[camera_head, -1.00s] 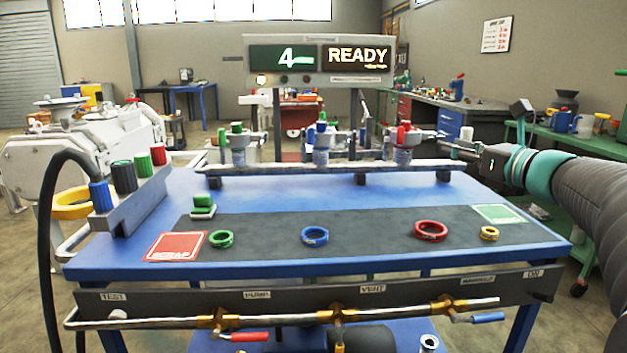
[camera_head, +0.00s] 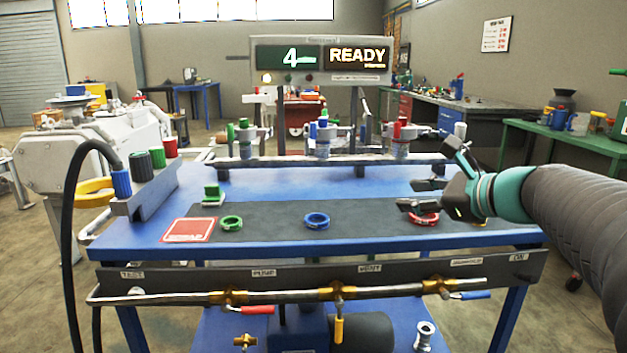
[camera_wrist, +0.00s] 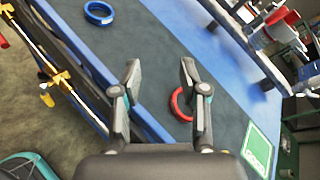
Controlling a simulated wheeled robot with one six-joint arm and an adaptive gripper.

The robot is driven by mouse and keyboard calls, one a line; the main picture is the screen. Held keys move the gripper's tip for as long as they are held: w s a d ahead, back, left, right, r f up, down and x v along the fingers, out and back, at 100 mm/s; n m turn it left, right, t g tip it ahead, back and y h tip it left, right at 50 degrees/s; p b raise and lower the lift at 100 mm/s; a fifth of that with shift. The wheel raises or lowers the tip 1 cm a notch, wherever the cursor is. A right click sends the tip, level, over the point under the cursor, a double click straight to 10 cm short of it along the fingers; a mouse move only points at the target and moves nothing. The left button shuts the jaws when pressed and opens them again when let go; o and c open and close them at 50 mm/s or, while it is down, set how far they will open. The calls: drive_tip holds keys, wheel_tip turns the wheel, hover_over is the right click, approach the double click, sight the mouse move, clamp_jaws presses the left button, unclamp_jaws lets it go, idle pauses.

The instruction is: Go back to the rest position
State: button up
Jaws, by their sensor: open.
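My gripper (camera_head: 416,194) is open and empty above the right part of the blue bench (camera_head: 270,182). In the head view it partly covers a red ring (camera_head: 424,219) that lies on the dark mat (camera_head: 375,213). The wrist view shows my two fingers (camera_wrist: 160,75) spread apart, with the red ring (camera_wrist: 176,104) beyond the right finger and partly hidden by it. A blue ring (camera_head: 316,220) and a green ring (camera_head: 231,223) lie apart to the left on the mat.
A rail with several clamped fittings (camera_head: 322,140) stands along the bench's back. A holder with coloured knobs (camera_head: 148,192) is at the left, near a red card (camera_head: 189,230). A pipe with valves (camera_head: 338,292) runs along the front. A green card (camera_wrist: 257,150) lies near the right end.

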drive_tip(key=s+a+f+n+g+h, duration=0.3)
drive_tip(key=s+a+f+n+g, duration=0.3)
drive_tip(key=s+f+n, duration=0.5)
drive_tip(key=s+d+f+n+h, duration=0.3)
drive_tip(key=s+f+n+h, duration=0.2)
drive_tip(key=s+f+n, duration=0.4)
drive_tip(key=s+n, duration=0.3)
drive_tip(key=s, duration=0.1)
